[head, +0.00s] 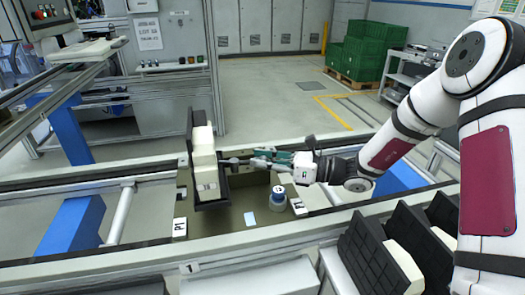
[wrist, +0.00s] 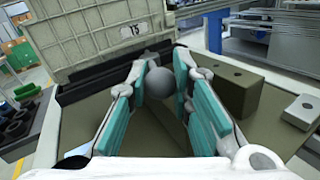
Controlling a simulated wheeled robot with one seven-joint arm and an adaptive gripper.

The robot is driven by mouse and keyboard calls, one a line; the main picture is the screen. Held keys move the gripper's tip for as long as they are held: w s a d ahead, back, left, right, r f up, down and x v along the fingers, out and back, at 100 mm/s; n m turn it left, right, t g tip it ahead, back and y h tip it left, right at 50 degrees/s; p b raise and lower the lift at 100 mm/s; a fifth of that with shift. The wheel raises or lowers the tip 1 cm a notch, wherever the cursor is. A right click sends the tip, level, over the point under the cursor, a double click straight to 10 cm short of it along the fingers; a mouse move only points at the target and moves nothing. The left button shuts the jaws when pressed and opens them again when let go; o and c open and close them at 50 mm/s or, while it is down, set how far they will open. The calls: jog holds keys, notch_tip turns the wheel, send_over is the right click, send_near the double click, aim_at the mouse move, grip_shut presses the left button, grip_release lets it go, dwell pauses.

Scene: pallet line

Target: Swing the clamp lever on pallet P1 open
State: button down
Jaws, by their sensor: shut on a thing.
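Pallet P1 is an olive plate (head: 225,222) on the conveyor, with P1 labels at its left and right. A black fixture on it holds an upright cream block (head: 205,165). My gripper (head: 258,160), with teal pads, reaches in from the right beside this block. In the wrist view my gripper (wrist: 163,88) is shut on the grey ball knob (wrist: 160,83) of the clamp lever, one finger on each side.
Black holders (head: 372,258) with cream parts stand in front at right. The wrist view shows an olive block (wrist: 235,92) close to the right finger and a T5-labelled panel (wrist: 85,45) behind.

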jog(key=shift+s+a+m+t+h+p, duration=0.1)
jog(key=shift+s+m+t+h+p, duration=0.3)
jog(key=shift+m+t+p, duration=0.4)
jog(key=shift+s+a+m+t+h+p, duration=0.1)
jog(key=shift+s+m+t+h+p, duration=0.3)
jog(key=shift+t+p, duration=0.55)
jog(key=c, duration=1.4)
grip_release()
notch_tip(320, 180, up, 10)
